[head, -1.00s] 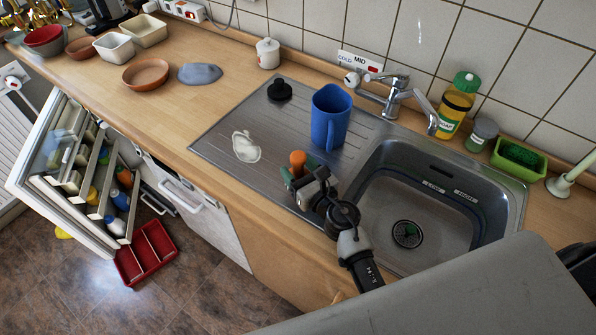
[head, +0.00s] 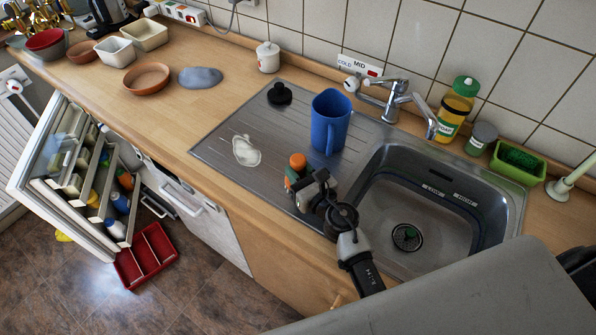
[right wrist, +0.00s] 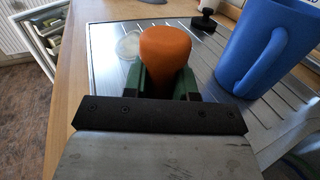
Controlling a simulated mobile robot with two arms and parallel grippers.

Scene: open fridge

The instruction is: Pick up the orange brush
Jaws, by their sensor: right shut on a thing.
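The orange brush shows its rounded orange end (head: 298,161) on the drainboard, just in front of the blue jug; it also shows large in the right wrist view (right wrist: 165,52). My right gripper (head: 297,180) is shut on it, with green fingers on both sides in the right wrist view (right wrist: 160,80). The brush's lower part is hidden behind the fingers and the gripper body. The orange end points up. I cannot tell whether it still touches the drainboard. My left gripper is in no view.
The blue jug (head: 330,120) stands close behind the brush. A black stopper (head: 279,94) and a whitish patch (head: 246,151) are on the drainboard (head: 215,147). The sink basin (head: 385,225) is to the right, with the tap (head: 396,98) behind. The fridge door (head: 35,150) hangs open at left.

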